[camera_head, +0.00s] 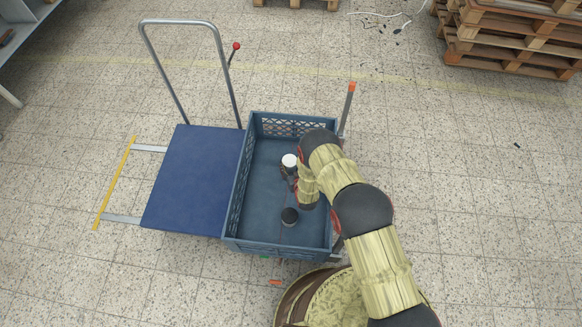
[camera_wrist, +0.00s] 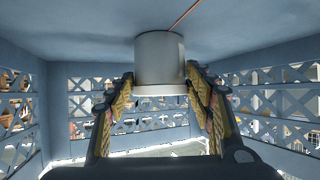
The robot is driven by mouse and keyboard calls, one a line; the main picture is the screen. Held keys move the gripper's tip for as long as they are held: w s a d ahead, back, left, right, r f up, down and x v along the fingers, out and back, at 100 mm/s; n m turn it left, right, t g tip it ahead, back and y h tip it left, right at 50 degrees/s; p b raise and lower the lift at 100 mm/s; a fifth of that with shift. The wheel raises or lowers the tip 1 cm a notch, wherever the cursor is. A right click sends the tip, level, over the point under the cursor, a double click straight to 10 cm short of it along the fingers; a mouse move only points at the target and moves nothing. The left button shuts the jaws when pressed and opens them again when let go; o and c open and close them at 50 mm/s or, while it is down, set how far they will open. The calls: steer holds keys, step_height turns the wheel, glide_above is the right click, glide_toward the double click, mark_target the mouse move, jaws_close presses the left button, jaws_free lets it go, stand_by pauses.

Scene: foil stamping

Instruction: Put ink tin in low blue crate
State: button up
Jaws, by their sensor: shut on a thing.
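The ink tin (camera_head: 289,160), a small cylinder with a white top, is inside the low blue crate (camera_head: 230,210), near the crate's middle. In the wrist view the tin (camera_wrist: 159,62) is pale grey and sits between the two fingers of my gripper (camera_wrist: 160,78). My gripper (camera_head: 291,176) is shut on it, low inside the crate, reaching in from the right. The crate's lattice walls (camera_wrist: 105,83) surround the tin in the wrist view. Whether the tin touches the crate floor is unclear. My arm hides part of the crate's right side.
The crate rests at the right of a trolley with a blue deck (camera_head: 192,180) and a grey handle (camera_head: 147,62). An orange-tipped post (camera_head: 347,110) stands by the crate's back right corner. Pallets (camera_head: 510,45) lie back right.

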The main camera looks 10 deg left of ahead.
steer(key=shift+f, duration=0.1)
steer(key=o, duration=1.4)
steer(key=shift+o, duration=0.2)
steer(key=shift+s+d+r, duration=0.1)
steer(key=shift+s+r, duration=0.15)
steer(key=shift+r, duration=0.05)
steer(key=p+v, duration=0.4)
steer(key=v, duration=0.7)
steer(key=shift+s+p, duration=0.15)
steer(key=shift+p, duration=0.15)
